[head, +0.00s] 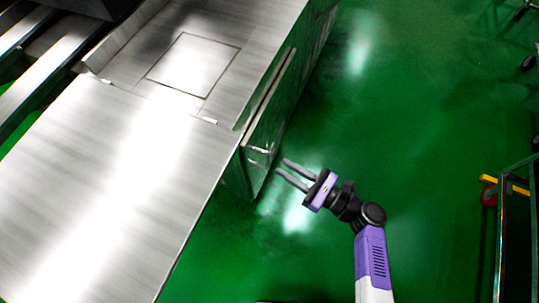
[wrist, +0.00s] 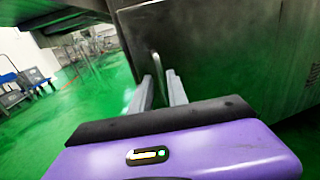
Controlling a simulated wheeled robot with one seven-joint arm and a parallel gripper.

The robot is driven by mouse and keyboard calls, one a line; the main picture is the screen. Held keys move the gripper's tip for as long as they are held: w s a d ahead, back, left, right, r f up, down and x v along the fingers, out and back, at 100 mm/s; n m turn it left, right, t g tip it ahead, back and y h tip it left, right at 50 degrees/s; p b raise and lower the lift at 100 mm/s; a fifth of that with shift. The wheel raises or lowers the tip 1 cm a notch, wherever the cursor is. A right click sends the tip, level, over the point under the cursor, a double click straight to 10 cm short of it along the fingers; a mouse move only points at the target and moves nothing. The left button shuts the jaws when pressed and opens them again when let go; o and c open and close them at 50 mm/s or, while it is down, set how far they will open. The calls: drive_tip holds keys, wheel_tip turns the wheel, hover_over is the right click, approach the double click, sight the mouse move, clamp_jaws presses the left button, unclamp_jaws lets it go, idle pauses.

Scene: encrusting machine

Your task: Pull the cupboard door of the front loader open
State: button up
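The front loader's cupboard door (wrist: 220,50) is a dark, reflective metal panel filling the upper middle of the wrist view. In the head view the door (head: 266,140) shows steeply from above, below the steel worktop. A thin, upright bar handle (wrist: 156,70) stands near the door's left edge in the wrist view. My gripper (head: 281,165) is open beside the door's near end. In the wrist view the fingers of my gripper (wrist: 160,84) are apart and point at the handle's lower part. Whether the handle lies between them or just beyond, I cannot tell.
The brushed-steel worktop (head: 95,180) overhangs on the left. Green floor (head: 400,110) is clear right of the machine. A trolley (head: 512,200) with a yellow part stands at the right edge. Blue carts (wrist: 15,88) stand far off at left in the wrist view.

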sight(267, 167)
drive_tip(key=b+x, duration=0.1)
drive_tip(key=x, duration=0.6)
clamp_jaws()
idle(1.4)
